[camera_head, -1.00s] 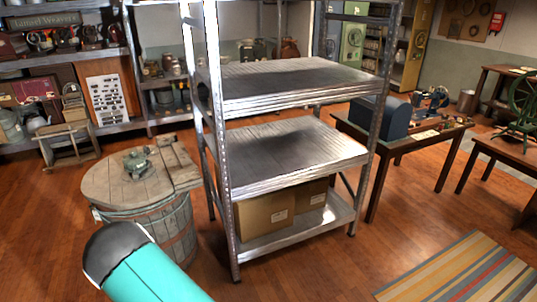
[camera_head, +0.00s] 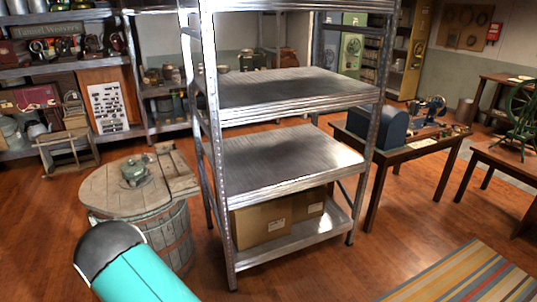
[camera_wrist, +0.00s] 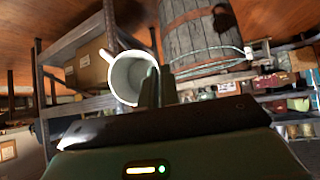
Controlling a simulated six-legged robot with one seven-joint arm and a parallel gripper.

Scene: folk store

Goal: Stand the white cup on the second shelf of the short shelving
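The white cup (camera_wrist: 128,76) shows in the wrist view with its open mouth toward the camera and its handle at the upper left. The dark fingers of my gripper (camera_wrist: 157,88) are close together at the cup's right wall and appear shut on it. The exact contact is partly hidden. The grey metal shelving (camera_head: 211,150) stands in the middle of the head view. Its second shelf from the bottom (camera_head: 285,160) is bare. The cup and gripper are not in the head view, where only my teal arm link shows at lower left.
Cardboard boxes (camera_head: 262,224) fill part of the bottom shelf. The shelf above the second (camera_head: 280,88) is also empty. A wooden barrel (camera_head: 170,232) with a small green object on its lid stands left of the shelving. A table (camera_head: 400,155) stands close on the right.

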